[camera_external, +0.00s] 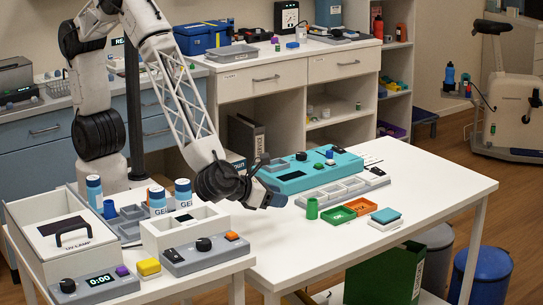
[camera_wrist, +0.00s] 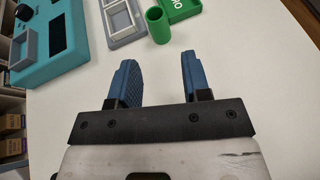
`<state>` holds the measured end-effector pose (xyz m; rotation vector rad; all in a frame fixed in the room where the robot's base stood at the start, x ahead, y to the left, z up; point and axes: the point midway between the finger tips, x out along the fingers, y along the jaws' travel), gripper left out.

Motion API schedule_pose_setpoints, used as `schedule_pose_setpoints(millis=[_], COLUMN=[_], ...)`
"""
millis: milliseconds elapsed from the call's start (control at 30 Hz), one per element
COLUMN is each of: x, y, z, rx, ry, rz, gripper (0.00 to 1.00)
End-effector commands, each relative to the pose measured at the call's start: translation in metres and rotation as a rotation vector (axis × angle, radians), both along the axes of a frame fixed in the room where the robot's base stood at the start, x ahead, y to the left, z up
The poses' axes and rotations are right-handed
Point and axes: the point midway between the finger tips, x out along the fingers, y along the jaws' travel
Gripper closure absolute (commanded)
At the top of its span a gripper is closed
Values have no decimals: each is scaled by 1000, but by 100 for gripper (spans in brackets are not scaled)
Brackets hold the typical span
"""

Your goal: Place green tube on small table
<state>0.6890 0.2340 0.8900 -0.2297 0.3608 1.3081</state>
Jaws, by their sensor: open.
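The green tube (camera_external: 312,208) stands upright on the white table (camera_external: 425,185), just left of the green tray. It also shows in the wrist view (camera_wrist: 159,26), beyond my fingertips and near the line between them. My gripper (camera_external: 274,199) is open and empty, left of the tube and apart from it. Its two blue fingers (camera_wrist: 158,62) show spread in the wrist view. A smaller white table (camera_external: 190,277) at the lower left carries boxes and devices; I cannot tell for sure that it is the task's small table.
A teal device (camera_external: 310,170) and a grey compartment tray (camera_external: 340,190) lie behind the tube. A green tray (camera_external: 338,215) and an orange tray (camera_external: 361,206) sit to its right. White bottles (camera_external: 183,193) and a grey control box (camera_external: 205,254) crowd the left table. The white table's front and right are clear.

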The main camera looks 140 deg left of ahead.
Motion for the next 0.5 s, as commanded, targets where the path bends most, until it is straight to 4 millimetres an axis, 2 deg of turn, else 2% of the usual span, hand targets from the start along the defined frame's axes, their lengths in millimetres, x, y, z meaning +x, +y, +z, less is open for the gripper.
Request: schedule_pose_setpoints(millis=[167, 267, 367, 500], x=[12, 22, 30, 32], y=[-11, -24, -44, -81], z=[26, 51, 81, 126], rx=[3, 20, 58, 159], ry=[63, 133, 231, 393], rz=[-145, -298, -494, -809], gripper=[56, 56, 56, 56])
